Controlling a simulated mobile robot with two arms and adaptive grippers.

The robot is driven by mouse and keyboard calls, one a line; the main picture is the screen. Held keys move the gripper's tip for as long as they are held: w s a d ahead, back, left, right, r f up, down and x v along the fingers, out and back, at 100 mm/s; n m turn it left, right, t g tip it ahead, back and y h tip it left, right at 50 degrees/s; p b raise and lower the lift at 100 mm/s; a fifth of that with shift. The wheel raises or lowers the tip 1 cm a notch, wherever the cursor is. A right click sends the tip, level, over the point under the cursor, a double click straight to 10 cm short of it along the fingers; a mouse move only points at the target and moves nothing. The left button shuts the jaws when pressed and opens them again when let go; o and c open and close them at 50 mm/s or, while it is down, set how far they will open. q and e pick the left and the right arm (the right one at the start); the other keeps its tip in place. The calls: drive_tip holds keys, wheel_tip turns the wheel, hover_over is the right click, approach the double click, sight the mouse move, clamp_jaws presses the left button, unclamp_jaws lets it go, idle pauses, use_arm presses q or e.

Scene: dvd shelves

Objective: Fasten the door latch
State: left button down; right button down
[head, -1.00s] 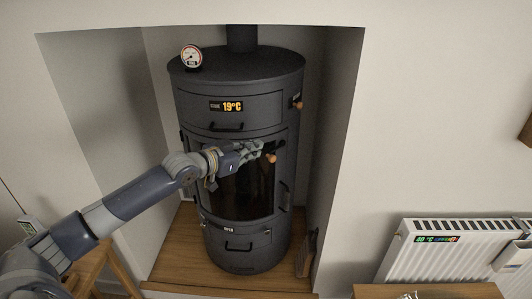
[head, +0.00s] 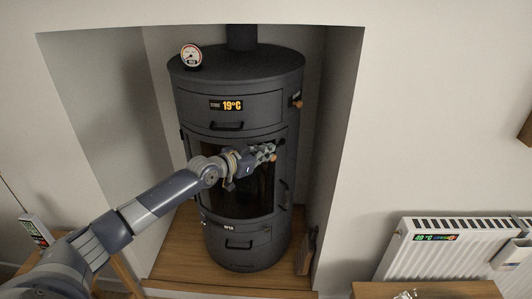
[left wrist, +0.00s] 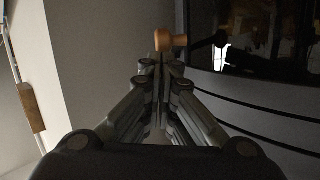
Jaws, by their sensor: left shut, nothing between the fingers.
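A dark cylindrical stove (head: 240,85) stands in the alcove with a glass-fronted door (head: 262,190) on its curved front. A latch with a wooden knob (head: 274,157) sits at the upper right of the door. The knob also shows in the left wrist view (left wrist: 168,41), just beyond the fingertips. My left gripper (head: 267,153) is shut and empty, with its tips right at the latch. It hides part of the latch and glass; I cannot tell whether it touches the knob. In the left wrist view the closed fingers (left wrist: 162,62) point at the knob. My right gripper is not in view.
A second wooden knob (head: 298,103) sticks out at the stove's upper right. Black handles show above (head: 227,127) and below (head: 238,246) the door. Alcove walls flank the stove closely. A white radiator (head: 450,250) is at the right.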

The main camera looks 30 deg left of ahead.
use_arm(q)
drive_tip(key=shift+f+b, duration=0.45)
drive_tip(key=shift+f, duration=0.05)
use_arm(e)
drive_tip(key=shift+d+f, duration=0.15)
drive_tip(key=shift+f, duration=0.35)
use_arm(q)
drive_tip(key=shift+f, duration=0.15)
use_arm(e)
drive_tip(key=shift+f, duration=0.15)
